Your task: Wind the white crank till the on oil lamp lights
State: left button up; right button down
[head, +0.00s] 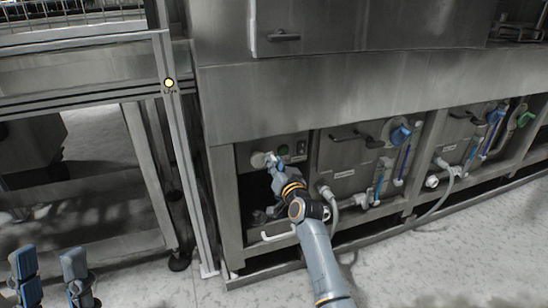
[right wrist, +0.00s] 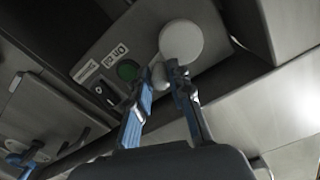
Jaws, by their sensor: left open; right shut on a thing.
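The white crank (head: 257,160) is on the grey control panel under the machine; in the right wrist view its round white disc (right wrist: 182,42) shows clearly. My right gripper (head: 271,160) is at the crank. In the right wrist view its fingers (right wrist: 168,78) are shut on the crank's small white handle, partly hidden between them. The on oil lamp (head: 283,150) is a dark green round beside the crank; in the right wrist view the lamp (right wrist: 127,70) looks unlit, next to its "On oil" label. My left gripper (head: 50,276) is open and empty at the lower left.
A black switch (right wrist: 104,92) sits beside the lamp. To the right are hoses, tubes and blue valve knobs (head: 400,134). The floor in front is clear.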

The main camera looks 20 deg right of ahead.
jog(key=m, duration=0.1)
jog(key=f+m+p, duration=0.1)
jog(key=m, duration=0.1)
jog(key=shift+f+m, duration=0.1)
jog(key=shift+m, duration=0.2)
pick_arm(q)
jog(key=w+d+f+g+y, duration=0.1)
jog(key=w+f+g, duration=0.3)
jog(key=w, duration=0.2)
jog(key=shift+y, duration=0.3)
pick_arm(e)
jog(key=shift+f+m, duration=0.25)
jog(key=shift+m, duration=0.45)
jog(key=shift+f+m, duration=0.25)
jog(key=shift+m, duration=0.45)
pick_arm(q)
jog(key=shift+f, duration=0.1)
pick_arm(e)
jog(key=c, duration=1.2)
grip_release()
pick_arm(q)
jog(key=shift+w, duration=0.1)
jog(key=shift+d, duration=0.1)
pick_arm(e)
jog(key=s, duration=1.2)
jog(key=shift+d, duration=0.15)
